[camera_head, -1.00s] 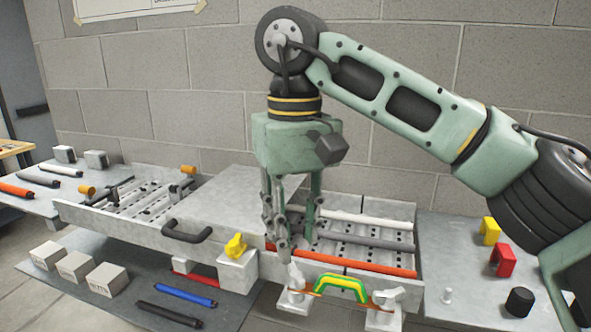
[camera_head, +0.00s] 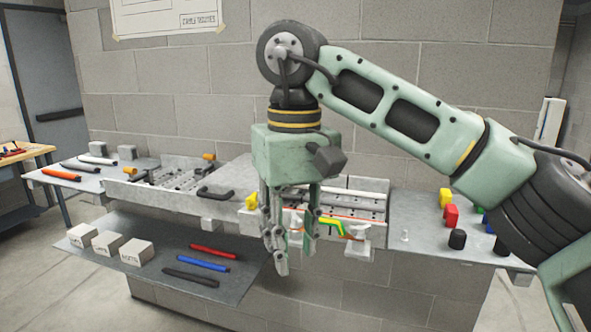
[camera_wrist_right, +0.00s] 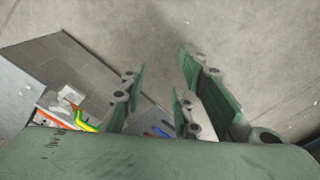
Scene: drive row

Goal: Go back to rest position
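My right gripper (camera_head: 292,258) hangs fingers-down in front of the bench. It also shows in the right wrist view (camera_wrist_right: 165,90), with its fingers spread and only the grey floor and a bit of the bench between and behind them. It is open and holds nothing. In the head view it covers part of the right-hand rack (camera_head: 350,198) and of the yellow-green handle (camera_head: 333,225) at the bench's front edge. The handle also shows at the lower left of the right wrist view (camera_wrist_right: 84,122). My left gripper is not in view.
The bench (camera_head: 400,220) stands against a block wall. A lower shelf (camera_head: 130,228) holds white blocks (camera_head: 137,252) and red, blue and black tubes (camera_head: 202,264). Coloured pieces (camera_head: 450,214) stand at the right end. A wooden table (camera_head: 30,158) is at far left. Floor shows in front.

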